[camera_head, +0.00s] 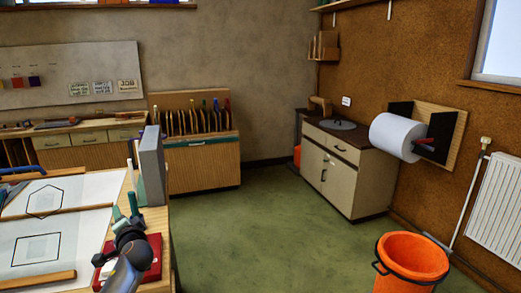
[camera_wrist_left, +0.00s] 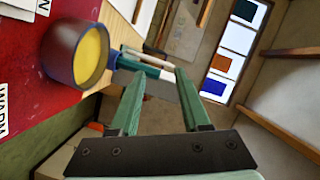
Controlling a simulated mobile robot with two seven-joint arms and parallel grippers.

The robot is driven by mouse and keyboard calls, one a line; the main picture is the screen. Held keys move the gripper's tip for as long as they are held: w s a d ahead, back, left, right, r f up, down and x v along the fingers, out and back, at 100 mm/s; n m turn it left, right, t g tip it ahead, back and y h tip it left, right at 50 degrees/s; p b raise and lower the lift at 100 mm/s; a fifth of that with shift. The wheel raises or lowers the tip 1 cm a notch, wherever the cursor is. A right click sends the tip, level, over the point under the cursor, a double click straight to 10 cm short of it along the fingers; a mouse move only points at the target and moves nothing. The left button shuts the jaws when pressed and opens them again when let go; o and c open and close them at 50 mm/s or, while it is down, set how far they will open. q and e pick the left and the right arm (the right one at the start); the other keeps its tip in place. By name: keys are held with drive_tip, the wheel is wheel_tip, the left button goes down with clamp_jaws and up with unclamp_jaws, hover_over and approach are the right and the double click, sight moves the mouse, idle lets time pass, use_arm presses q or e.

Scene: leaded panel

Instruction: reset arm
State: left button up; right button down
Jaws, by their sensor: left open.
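My left gripper (camera_head: 126,206) shows at the lower left of the head view, with its green fingers pointing up and its grey arm below. It is beside the right edge of the workbench, over a red item (camera_head: 150,258). In the left wrist view the two green fingers of my left gripper (camera_wrist_left: 157,76) stand apart, and I see nothing clamped between them. A dark round cup-like thing with a yellow inside (camera_wrist_left: 91,54) is left of the fingers, by a red surface (camera_wrist_left: 35,85) with white labels. My right gripper is not in view.
The workbench holds white pattern sheets (camera_head: 70,190) with wooden strips. A grey upright panel (camera_head: 152,165) stands close behind the gripper. An orange bucket (camera_head: 412,258), a cabinet (camera_head: 345,180) and a paper roll (camera_head: 395,136) are at right. The green floor (camera_head: 270,230) between is clear.

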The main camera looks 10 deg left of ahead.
use_arm(q)
drive_tip(key=w+d+r+n+t+h, duration=0.1)
drive_tip(key=w+d+t+h, duration=0.2)
drive_tip(key=d+h, duration=0.25)
drive_tip(key=w+d+r+n+t+h, duration=0.1)
drive_tip(key=w+d+t+h, duration=0.2)
drive_tip(key=d+h, duration=0.3)
drive_tip(key=s+d+f+g, duration=0.1)
drive_tip(key=s+d+f, duration=0.35)
drive_tip(key=f, duration=0.35)
drive_tip(key=s+d+f+g+h, duration=0.1)
drive_tip(key=s+d+f+g, duration=0.15)
drive_tip(key=s+f, duration=0.4)
drive_tip(key=s+d+f+g, duration=0.1)
drive_tip(key=s+d+f, duration=0.3)
drive_tip(key=f, duration=0.4)
drive_tip(key=s+d+f+g, duration=0.1)
drive_tip(key=s+d+f, duration=0.2)
drive_tip(key=s, duration=0.5)
drive_tip(key=s+d+f+g+h, duration=0.1)
drive_tip(key=s+d+f, duration=0.2)
drive_tip(key=s, duration=0.6)
drive_tip(key=s+d+f+g+h, duration=0.1)
drive_tip(key=s+d+f+g, duration=0.1)
drive_tip(key=s+f, duration=0.3)
drive_tip(key=s+d, duration=0.1)
drive_tip(key=s, duration=0.3)
